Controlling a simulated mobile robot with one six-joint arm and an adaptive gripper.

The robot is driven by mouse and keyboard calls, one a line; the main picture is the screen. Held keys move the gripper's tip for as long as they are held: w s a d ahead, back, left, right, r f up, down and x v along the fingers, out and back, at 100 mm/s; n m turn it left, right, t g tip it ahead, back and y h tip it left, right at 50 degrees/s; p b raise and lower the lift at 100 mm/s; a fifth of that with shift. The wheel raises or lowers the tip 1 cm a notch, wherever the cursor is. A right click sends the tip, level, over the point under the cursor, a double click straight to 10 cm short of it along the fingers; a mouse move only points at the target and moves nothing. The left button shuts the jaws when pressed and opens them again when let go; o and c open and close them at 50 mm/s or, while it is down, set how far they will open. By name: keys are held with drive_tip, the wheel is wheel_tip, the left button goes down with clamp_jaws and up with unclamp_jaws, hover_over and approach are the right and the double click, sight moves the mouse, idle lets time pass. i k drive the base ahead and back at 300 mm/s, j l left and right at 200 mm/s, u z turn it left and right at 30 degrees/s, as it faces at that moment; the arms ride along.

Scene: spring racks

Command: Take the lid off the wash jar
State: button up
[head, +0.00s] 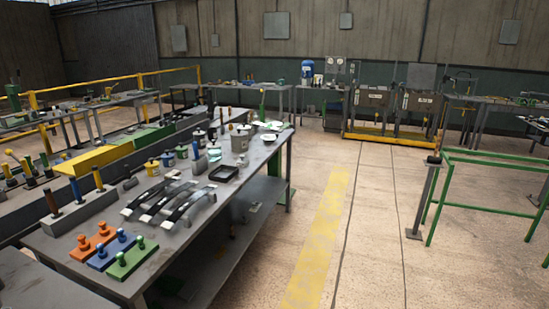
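Several lidded jars stand toward the far half of the grey workbench (225,198). The largest is a grey jar (240,140) with a lid, near the far right. A dark jar with a pale lid (199,138) stands to its left. I cannot tell which one is the wash jar, as any labels are too small to read. My gripper is not in view.
Curved grey handled parts (175,204), a black tray (223,173) and orange, blue and green knobbed blocks (118,262) lie on the bench. Concrete floor with a yellow stripe (322,240) is clear to its right. A green frame (488,182) stands further right.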

sight(213, 145)
drive_tip(key=i+z, duration=0.15)
drive_tip(key=i, duration=0.55)
drive_tip(key=i+z, duration=0.2)
drive_tip(key=i, duration=0.5)
drive_tip(key=i+j+z, duration=0.15)
drive_tip(key=i, duration=0.5)
drive_tip(key=i+u, duration=0.8)
drive_tip(key=i, duration=0.15)
drive_tip(key=i+l+u, duration=0.25)
drive_tip(key=i+u, duration=0.15)
drive_tip(key=i+l+u, duration=0.4)
drive_tip(key=i+j+u, duration=0.1)
drive_tip(key=i+u, duration=0.3)
drive_tip(key=i+l+u, duration=0.1)
drive_tip(key=i+u, duration=0.35)
